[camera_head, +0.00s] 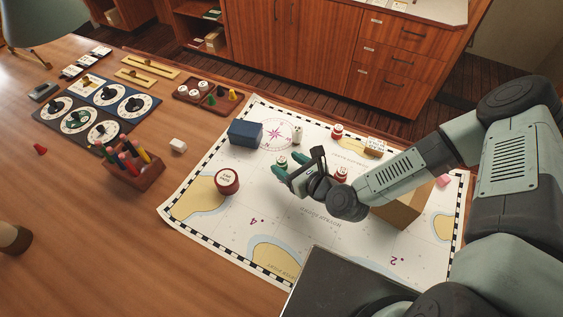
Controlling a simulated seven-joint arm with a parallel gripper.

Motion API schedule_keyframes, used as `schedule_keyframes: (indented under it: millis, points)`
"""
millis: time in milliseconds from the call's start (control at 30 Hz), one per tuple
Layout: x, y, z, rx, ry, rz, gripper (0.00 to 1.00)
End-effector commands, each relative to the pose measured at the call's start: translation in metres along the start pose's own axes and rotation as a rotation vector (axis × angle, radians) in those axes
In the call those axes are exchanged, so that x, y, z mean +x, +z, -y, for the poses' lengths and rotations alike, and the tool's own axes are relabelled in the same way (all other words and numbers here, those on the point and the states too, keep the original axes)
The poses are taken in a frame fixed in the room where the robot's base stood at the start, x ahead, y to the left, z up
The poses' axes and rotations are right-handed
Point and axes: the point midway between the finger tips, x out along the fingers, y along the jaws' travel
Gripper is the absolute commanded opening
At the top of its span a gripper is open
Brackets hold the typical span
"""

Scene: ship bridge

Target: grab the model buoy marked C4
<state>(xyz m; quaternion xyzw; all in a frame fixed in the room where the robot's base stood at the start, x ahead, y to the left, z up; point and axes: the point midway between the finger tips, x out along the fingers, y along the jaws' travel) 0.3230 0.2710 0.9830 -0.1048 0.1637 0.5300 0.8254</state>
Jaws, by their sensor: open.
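My gripper (300,164) is open over the chart, its fingers pointing up and left in the picture. A small green-and-white buoy (282,162) stands by the near fingertip, partly hidden by it. I cannot tell whether they touch. A red-and-white buoy (341,174) is just right of the gripper, partly hidden behind it. Another red-and-white buoy (337,131) stands farther back. A small whitish piece (297,134) stands left of that one. The marks on the buoys are too small to read, so I cannot tell which is C4.
The chart (300,240) also bears a dark blue box (245,133), a round red tin (227,182) and a brown box (405,209) under my arm. A pen holder (134,178) and dial panels (104,107) stand left. The chart's front middle is clear.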

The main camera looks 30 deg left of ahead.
Motion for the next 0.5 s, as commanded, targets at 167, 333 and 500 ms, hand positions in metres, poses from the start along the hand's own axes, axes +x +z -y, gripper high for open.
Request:
schedule_keyframes:
  millis: [167,333,500]
  points:
    - [0.026,0.0,-0.001,-0.004,0.002,-0.001,0.64]
    - [0.035,0.0,-0.001,-0.001,0.0,-0.001,0.64]
    - [0.034,0.0,-0.001,0.0,0.0,-0.001,0.64]
